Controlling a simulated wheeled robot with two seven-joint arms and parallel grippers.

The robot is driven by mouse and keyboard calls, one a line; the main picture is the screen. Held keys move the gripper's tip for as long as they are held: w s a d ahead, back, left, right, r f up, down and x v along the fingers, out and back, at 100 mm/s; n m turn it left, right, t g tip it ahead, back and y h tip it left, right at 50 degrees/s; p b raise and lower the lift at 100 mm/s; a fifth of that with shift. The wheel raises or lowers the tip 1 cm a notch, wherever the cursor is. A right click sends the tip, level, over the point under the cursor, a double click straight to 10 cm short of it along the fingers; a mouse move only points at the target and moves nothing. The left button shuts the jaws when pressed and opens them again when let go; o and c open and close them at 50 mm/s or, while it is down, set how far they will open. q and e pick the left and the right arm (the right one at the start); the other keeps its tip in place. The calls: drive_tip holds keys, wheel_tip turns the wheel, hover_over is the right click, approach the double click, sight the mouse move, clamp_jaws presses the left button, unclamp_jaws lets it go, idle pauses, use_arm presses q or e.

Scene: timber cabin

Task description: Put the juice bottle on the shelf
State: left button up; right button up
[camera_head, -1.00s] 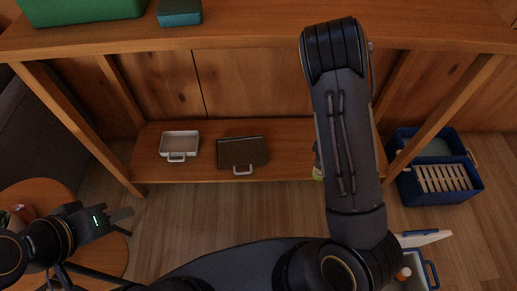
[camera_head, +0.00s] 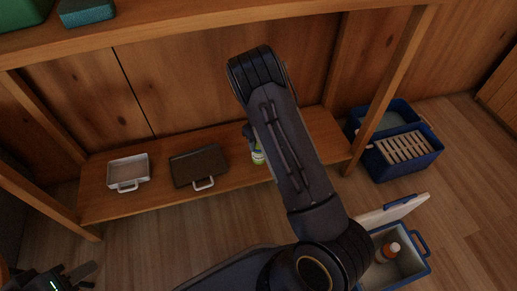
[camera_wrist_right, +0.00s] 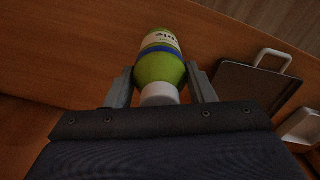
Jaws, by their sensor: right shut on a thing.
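The juice bottle is green with a white and blue label; it shows in the head view (camera_head: 258,156), partly hidden by my right arm, and in the right wrist view (camera_wrist_right: 160,66). My right gripper (camera_wrist_right: 160,88) is shut on it near its white cap end. The gripper is mostly hidden behind the arm in the head view. The bottle is over the low wooden shelf (camera_head: 322,140); I cannot tell whether it touches the board. My left gripper (camera_head: 82,275) is at the lower left of the head view, empty, its fingers apart.
A white tray-like case (camera_head: 128,171) and a dark case (camera_head: 198,167) lie on the shelf left of the bottle. A blue crate (camera_head: 405,165) stands right of the shelf. An open cooler (camera_head: 420,268) with an orange-and-white bottle (camera_head: 388,252) is at the lower right.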

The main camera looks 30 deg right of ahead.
sight(257, 157)
wheel_tip(257, 157, down, 4)
drive_tip(key=shift+w+r+b, duration=0.15)
drive_tip(key=shift+r+b, duration=0.1)
drive_tip(key=shift+b, duration=0.45)
drive_tip(key=shift+r, duration=0.1)
drive_tip(key=o, duration=1.5)
